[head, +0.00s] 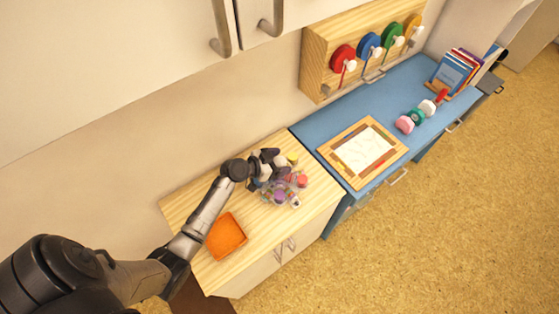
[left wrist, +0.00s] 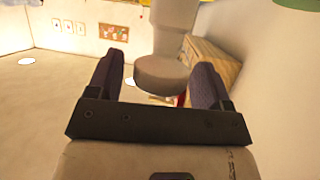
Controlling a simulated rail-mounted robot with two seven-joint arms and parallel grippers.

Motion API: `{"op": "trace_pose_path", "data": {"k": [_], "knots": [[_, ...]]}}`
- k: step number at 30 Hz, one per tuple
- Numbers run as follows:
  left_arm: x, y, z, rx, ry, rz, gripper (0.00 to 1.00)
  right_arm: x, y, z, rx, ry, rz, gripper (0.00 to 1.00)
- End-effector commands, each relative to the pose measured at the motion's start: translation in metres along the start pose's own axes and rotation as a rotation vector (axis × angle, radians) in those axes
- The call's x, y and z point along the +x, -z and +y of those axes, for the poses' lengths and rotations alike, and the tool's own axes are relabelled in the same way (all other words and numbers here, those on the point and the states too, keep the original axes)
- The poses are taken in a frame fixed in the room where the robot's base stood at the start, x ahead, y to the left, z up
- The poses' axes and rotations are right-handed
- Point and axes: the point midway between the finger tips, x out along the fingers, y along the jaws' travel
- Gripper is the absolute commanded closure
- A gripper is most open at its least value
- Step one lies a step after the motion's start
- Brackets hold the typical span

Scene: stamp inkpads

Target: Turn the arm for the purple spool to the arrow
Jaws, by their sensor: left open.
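A cluster of small coloured spools (head: 289,184) stands on the light wood cabinet, with a purple spool (head: 280,196) at its front left. My left gripper (head: 268,164) is at the back left of this cluster, close to it. In the left wrist view its two dark fingers (left wrist: 157,82) are apart. A pale grey-beige disc (left wrist: 162,72) on a thick post shows between or just beyond them; I cannot tell whether they touch it. The arrow cannot be made out, and the gripper hides part of the cluster. My right gripper is not in view.
An orange tray (head: 226,238) lies on the wood cabinet (head: 258,238) in front of the cluster. The blue desk (head: 318,128) to the right bears a framed board (head: 352,178), stamps (head: 416,117) and books (head: 453,72). A wooden rack (head: 315,55) with coloured discs is on the wall behind.

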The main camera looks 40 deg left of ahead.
Motion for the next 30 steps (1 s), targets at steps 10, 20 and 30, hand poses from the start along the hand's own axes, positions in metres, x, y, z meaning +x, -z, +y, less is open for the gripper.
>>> {"op": "trace_pose_path", "data": {"k": [10, 20, 30], "knots": [[0.0006, -0.0001, 0.0001, 0.000, 0.000, 0.000, 0.33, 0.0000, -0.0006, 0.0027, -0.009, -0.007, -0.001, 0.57], [0.0004, -0.0001, 0.0000, 0.000, 0.000, 0.000, 0.65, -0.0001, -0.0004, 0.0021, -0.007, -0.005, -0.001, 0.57], [0.0004, -0.0001, 0.0000, 0.000, 0.000, 0.000, 0.92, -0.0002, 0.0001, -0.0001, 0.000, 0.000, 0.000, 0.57]]}}
